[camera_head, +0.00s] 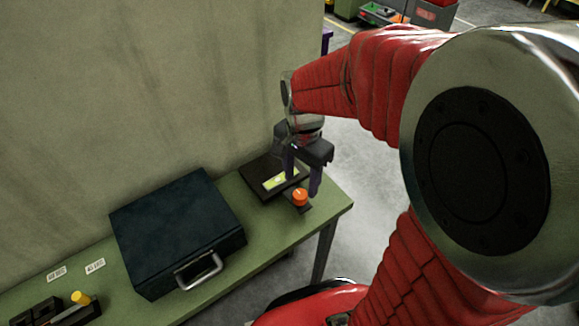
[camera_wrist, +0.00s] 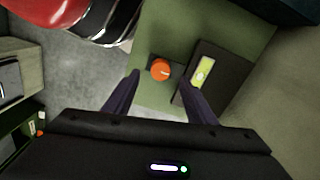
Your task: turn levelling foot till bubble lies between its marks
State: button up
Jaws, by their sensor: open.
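The orange levelling foot (camera_head: 300,196) is a round knob at the front of a black device near the right end of the green bench. It also shows in the wrist view (camera_wrist: 160,69), with a pale line on its top. The yellow-green bubble vial (camera_head: 281,179) lies on the black device (camera_head: 258,190); in the wrist view the vial (camera_wrist: 202,71) sits right of the knob. The bubble's place between its marks is too small to tell. My gripper (camera_head: 302,184) is open above the knob, its purple fingers (camera_wrist: 160,90) apart and not seen touching it.
A dark case (camera_head: 175,225) with a metal handle stands on the green bench (camera_head: 262,245), left of the device. Two white labels (camera_head: 95,265) and a yellow knob (camera_head: 81,298) lie further left. A wall rises behind the bench. Grey floor is right of the bench.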

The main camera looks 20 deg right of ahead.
aim_at(301, 194)
jog(key=shift+f, duration=2.7)
jog(key=c, duration=1)
jog(key=shift+a, duration=0.2)
jog(key=shift+c, duration=0.2)
jog(key=shift+d, duration=0.25)
